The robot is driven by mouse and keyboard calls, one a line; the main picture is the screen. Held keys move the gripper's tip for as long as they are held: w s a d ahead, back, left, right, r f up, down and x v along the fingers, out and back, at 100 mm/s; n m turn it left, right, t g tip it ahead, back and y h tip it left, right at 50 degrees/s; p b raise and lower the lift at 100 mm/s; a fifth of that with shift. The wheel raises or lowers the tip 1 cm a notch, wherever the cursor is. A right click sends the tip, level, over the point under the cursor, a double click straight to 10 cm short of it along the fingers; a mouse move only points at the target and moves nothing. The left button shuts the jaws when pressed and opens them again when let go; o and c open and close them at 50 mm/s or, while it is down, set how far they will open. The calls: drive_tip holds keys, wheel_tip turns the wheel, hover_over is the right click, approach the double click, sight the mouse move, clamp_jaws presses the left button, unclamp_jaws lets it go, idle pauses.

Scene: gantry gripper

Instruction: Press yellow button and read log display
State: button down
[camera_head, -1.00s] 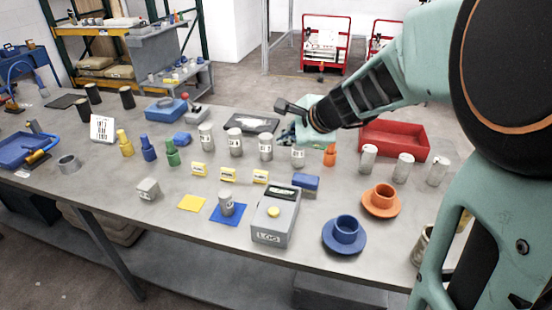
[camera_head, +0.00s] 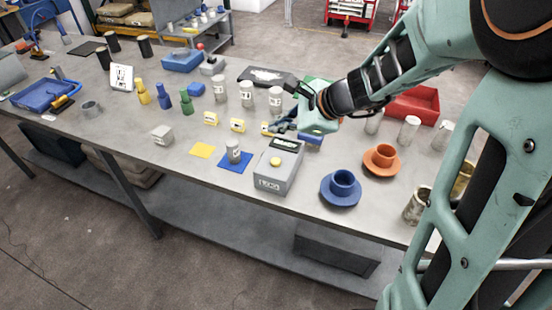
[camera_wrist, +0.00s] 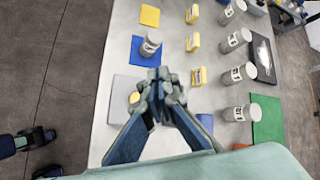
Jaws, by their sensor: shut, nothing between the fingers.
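The grey log box (camera_head: 290,177) stands near the table's front edge in the head view, with "LOG" on its front. Its round yellow button (camera_head: 276,161) is on top, and its dark display (camera_head: 284,144) lies behind the button; any text is too small to read. My gripper (camera_head: 268,128) is shut and empty, above and behind the box, apart from the button. In the wrist view, my shut fingers (camera_wrist: 160,80) cover part of the box (camera_wrist: 122,90), and the button (camera_wrist: 134,97) shows just left of them. The display is hidden there.
A grey canister (camera_head: 233,152) stands on a blue mat (camera_head: 236,167) left of the box, beside a yellow mat (camera_head: 203,150). Small yellow blocks (camera_head: 238,125) stand behind. A blue cup on a saucer (camera_head: 341,188) and an orange one (camera_head: 382,160) stand to the right.

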sight(278, 162)
drive_tip(key=shift+f, duration=0.1)
wheel_tip(278, 162, down, 9)
drive_tip(key=b, duration=0.7)
drive_tip(key=shift+r, duration=0.2)
drive_tip(key=shift+f+b, duration=0.1)
drive_tip(key=shift+b, duration=0.25)
idle(0.7)
drive_tip(key=shift+f+b, duration=0.35)
drive_tip(key=shift+b, duration=0.1)
drive_tip(key=shift+f+b, duration=0.5)
drive_tip(key=shift+b, duration=0.05)
idle(0.6)
drive_tip(key=shift+r, duration=0.1)
drive_tip(key=shift+r+p, duration=0.7)
drive_tip(key=shift+r, duration=0.15)
